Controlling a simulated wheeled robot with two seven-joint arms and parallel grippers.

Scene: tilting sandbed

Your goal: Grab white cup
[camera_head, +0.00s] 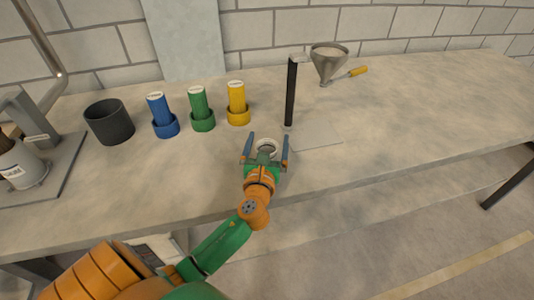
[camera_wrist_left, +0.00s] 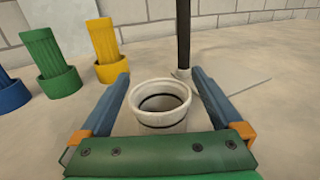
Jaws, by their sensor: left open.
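The white cup (camera_head: 266,147) stands upright on the grey worktop. In the left wrist view the white cup (camera_wrist_left: 161,119) shows its round open mouth and a dark ring inside. My left gripper (camera_head: 267,138) is open, with one blue-grey finger on each side of the cup. In the left wrist view the gripper (camera_wrist_left: 161,76) has a visible gap between each finger and the cup's rim. The cup's lower part is hidden behind the green gripper body. My right gripper is not in view.
A black post (camera_head: 291,92) stands just behind the cup, with a metal funnel (camera_head: 328,65) farther back. Yellow (camera_head: 237,97), green (camera_head: 200,103) and blue (camera_head: 160,110) ribbed cylinders and a dark pot (camera_head: 109,122) stand to the left. The worktop (camera_head: 430,110) is clear at right.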

